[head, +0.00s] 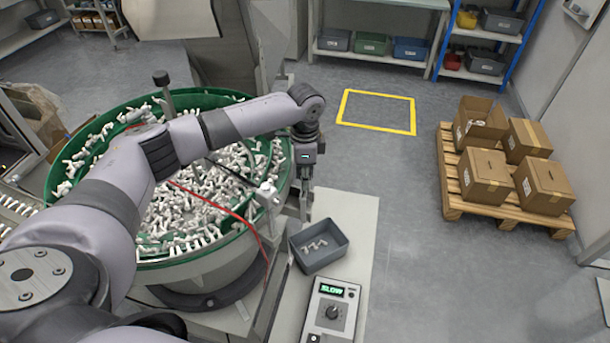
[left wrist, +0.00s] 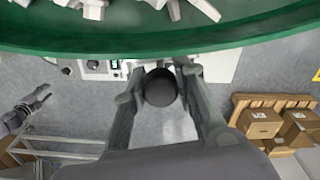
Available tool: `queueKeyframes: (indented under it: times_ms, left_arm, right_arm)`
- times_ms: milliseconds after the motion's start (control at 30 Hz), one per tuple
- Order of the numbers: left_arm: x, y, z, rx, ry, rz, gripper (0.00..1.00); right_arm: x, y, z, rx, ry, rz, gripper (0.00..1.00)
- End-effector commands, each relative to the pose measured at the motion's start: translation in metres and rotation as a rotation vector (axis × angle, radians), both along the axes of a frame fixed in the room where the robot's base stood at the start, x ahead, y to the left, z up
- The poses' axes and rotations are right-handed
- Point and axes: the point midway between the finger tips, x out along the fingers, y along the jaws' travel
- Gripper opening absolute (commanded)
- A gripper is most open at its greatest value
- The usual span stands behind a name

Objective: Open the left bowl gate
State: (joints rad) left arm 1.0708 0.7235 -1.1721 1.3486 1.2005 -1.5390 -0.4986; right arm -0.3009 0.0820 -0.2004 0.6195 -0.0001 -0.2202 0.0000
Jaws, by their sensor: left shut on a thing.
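The large green bowl (head: 245,225) is full of white parts, and its green rim (left wrist: 240,38) crosses the top of the left wrist view. My left gripper (head: 305,203) points down just outside the bowl's right side. In the left wrist view its two fingers are on either side of a round black knob (left wrist: 160,87), shut on it. I take the knob for the gate's handle; the gate panel itself is not clearly visible. What looks like my right gripper (left wrist: 40,98) shows small at the left of the left wrist view, away from the bowl, its jaws unclear.
A grey bin (head: 320,258) with a few white parts and a control box (head: 330,312) reading SLOW stand on the pale bench (head: 352,215) right of the bowl. A dark-topped post (head: 162,80) rises at the bowl's back. A pallet (head: 452,203) with cartons stands on the right; floor between is clear.

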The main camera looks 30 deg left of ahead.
Motion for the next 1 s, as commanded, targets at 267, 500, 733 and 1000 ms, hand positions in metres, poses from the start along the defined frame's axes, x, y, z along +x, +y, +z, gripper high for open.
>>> queueKeyframes:
  times_ms: [267,500,733,1000]
  left_arm:
    - [0.0,0.0,0.001,0.0,-0.001,0.0,0.0]
    - [0.0,0.0,0.008,0.0,-0.001,0.0,0.0]
    - [0.001,-0.001,0.04,-0.003,-0.001,-0.001,0.0]
    - [0.001,0.0,0.043,-0.001,-0.002,-0.001,0.0]
  right_arm:
    - [0.001,0.0,0.0,0.0,-0.002,0.0,0.4]
    - [0.001,0.0,0.007,0.0,-0.002,0.0,0.4]
    - [0.002,0.001,0.037,0.001,-0.003,-0.001,0.4]
    - [0.002,0.002,0.04,0.003,-0.002,-0.002,0.4]
